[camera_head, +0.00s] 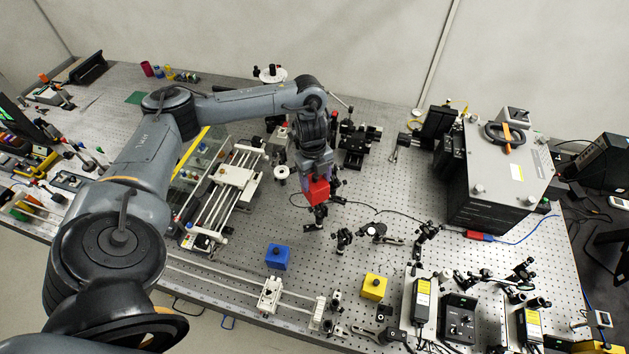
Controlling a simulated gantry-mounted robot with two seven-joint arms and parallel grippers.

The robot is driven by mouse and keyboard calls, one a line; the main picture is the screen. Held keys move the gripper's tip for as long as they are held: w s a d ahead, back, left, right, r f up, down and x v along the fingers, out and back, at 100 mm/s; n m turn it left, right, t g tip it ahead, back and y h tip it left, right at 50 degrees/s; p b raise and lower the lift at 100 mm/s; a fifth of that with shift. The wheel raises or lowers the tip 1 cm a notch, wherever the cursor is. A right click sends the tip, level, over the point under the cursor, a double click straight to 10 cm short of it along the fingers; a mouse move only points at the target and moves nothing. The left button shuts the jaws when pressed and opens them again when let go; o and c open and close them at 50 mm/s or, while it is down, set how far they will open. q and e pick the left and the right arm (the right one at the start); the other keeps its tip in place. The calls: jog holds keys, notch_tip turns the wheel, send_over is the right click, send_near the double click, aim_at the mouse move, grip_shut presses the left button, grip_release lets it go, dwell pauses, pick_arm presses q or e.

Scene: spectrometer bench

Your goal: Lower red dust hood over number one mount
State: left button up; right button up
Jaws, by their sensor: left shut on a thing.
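The red dust hood (317,191) is a small red box held in my left gripper (316,178), near the middle of the bench in the head view. The left gripper is shut on it from above, and its fingers partly hide the hood's upper part. A black optical mount (317,214) shows directly below the hood in the picture. I cannot read a number on it, and I cannot tell how much gap lies between hood and mount. My right gripper is not in view.
A blue box (277,257) and a yellow box (374,287) sit on the perforated bench (330,262) toward the front. More black mounts (343,238) stand just right of the hood. A large grey-topped instrument (500,165) stands at right, and a white rail stage (225,190) at left.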

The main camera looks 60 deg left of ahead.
aim_at(318, 181)
pick_arm(q)
jog(key=shift+w+d+r, duration=0.2)
jog(key=shift+w+d, duration=0.05)
jog(key=shift+w, duration=0.15)
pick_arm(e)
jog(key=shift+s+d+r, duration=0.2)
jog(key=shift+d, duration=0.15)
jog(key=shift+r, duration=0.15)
pick_arm(q)
jog(key=shift+r+p, duration=0.1)
jog(key=shift+p, duration=0.35)
jog(key=shift+f+b, duration=1.3)
jog(key=shift+f, duration=1.2)
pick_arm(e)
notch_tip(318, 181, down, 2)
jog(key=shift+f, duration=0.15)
pick_arm(q)
jog(key=shift+f, duration=0.35)
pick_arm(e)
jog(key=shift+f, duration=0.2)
